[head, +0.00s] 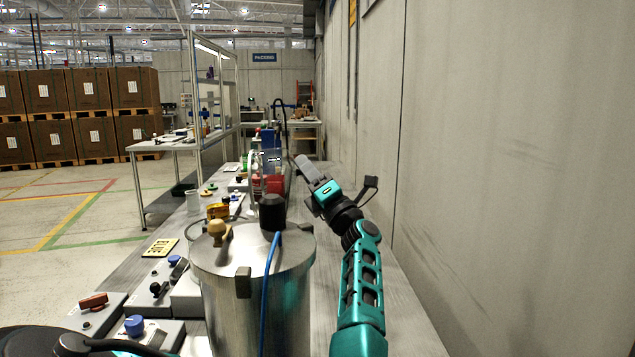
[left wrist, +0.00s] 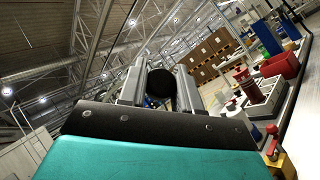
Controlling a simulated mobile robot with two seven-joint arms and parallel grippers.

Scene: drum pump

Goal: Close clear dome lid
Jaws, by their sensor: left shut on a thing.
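I cannot tell whether this is the lid's knob. I cannot make out the clear dome lid for certain. A pale, clear arched shape (head: 254,163) stands on the bench left of the gripper, and I cannot tell whether it is the dome.
The steel drum (head: 222,300) with a black cap and blue hose stands close in front. Control boxes (head: 155,288) and a yellow plate (head: 160,247) lie to its left. A red bin (head: 274,184) stands farther back. A wall (head: 500,180) closes off the right side.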

